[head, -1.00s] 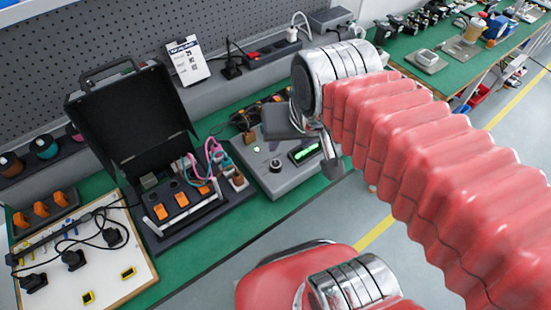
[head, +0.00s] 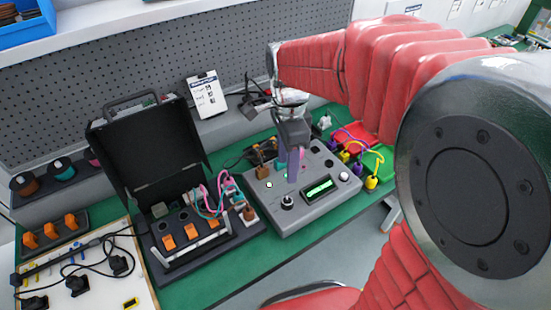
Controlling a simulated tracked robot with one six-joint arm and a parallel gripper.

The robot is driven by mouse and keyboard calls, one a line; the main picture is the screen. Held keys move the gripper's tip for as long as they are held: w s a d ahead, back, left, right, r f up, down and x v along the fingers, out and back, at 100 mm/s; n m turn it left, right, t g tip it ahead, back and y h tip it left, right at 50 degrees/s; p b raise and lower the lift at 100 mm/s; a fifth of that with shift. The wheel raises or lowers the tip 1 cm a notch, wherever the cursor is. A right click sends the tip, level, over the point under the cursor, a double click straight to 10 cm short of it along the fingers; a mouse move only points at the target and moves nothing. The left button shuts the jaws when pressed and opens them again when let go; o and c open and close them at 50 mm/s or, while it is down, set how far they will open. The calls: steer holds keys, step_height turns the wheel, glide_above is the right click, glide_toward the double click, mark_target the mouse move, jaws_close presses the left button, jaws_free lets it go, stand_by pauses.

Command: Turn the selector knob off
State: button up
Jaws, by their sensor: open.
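A grey control box (head: 281,225) stands on the green bench with a lit green display (head: 319,189). A black knob (head: 287,202) with a pale top sits at the box's front left, left of the display; its pointer setting is too small to read. My gripper (head: 289,172) hangs over the box, fingers pointing down, just behind and above this knob. Its jaws are open with nothing seen between them. The fingers hide part of the box's top. I cannot tell whether a fingertip touches the box.
An open black case (head: 150,150) with orange switches and cables stands left of the box. Red and green trays (head: 372,160) with coloured leads lie right of it. A pegboard wall rises behind. A white board (head: 100,290) with black plugs lies at the left front.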

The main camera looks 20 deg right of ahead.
mark_target(286, 200)
steer(key=shift+w+f, duration=0.1)
steer(key=shift+f, duration=0.05)
steer(key=shift+f, duration=0.1)
steer(key=f, duration=1.3)
steer(key=shift+s+f, duration=0.3)
steer(key=shift+s, duration=0.05)
